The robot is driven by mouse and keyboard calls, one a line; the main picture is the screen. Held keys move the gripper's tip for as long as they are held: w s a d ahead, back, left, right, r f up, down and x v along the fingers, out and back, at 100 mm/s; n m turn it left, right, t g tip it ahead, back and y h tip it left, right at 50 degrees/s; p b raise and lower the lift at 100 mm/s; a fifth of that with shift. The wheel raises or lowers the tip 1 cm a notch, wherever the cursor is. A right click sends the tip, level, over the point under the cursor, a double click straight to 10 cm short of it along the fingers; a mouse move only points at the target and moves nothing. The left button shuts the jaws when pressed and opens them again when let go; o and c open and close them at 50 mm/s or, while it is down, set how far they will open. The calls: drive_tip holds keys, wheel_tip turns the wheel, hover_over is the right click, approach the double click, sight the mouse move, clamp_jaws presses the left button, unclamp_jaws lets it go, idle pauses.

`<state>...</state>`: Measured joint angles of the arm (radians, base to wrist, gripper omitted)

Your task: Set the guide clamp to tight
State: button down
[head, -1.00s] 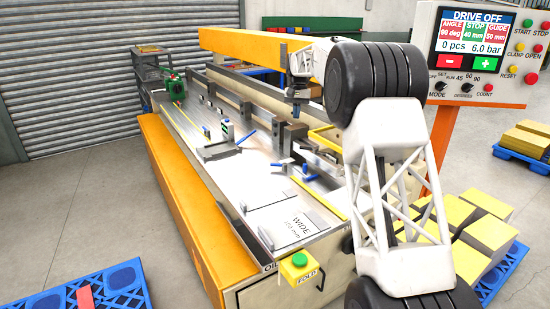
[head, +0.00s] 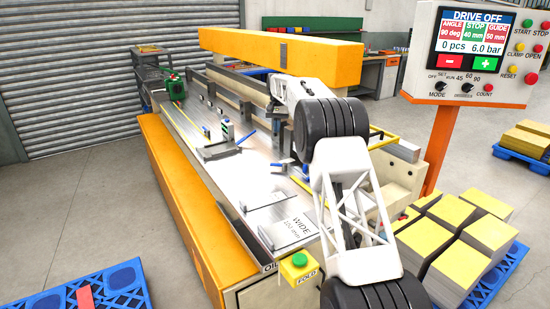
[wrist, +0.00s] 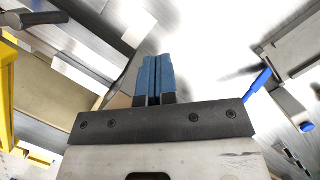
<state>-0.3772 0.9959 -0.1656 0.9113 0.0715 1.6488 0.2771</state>
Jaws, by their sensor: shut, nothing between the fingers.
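My gripper (wrist: 154,80) has its two blue fingers pressed together and empty, above the bright steel machine bed (wrist: 205,60). In the head view, one blue lever (head: 246,137) stands by a dark bracket on the bed, and another blue lever (head: 284,162) lies nearer my arm. I cannot tell which of these is the guide clamp, or its setting.
A yellow frame (wrist: 8,100) and a dark-ended rod (wrist: 35,18) are at the left of the wrist view. The control panel (head: 478,50) reads DRIVE OFF. An orange beam (head: 270,50) spans the machine's back.

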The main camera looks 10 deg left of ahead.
drive_tip(key=shift+f, duration=0.15)
idle(0.3)
drive_tip(key=x, duration=1)
drive_tip(key=shift+s+d+f, duration=0.1)
drive_tip(key=shift+s, duration=0.85)
drive_tip(key=shift+s+d+f, duration=0.1)
drive_tip(key=shift+s+f, duration=0.1)
drive_tip(key=shift+s, duration=0.3)
drive_tip(key=shift+s+f, duration=0.15)
drive_tip(key=shift+s, duration=0.3)
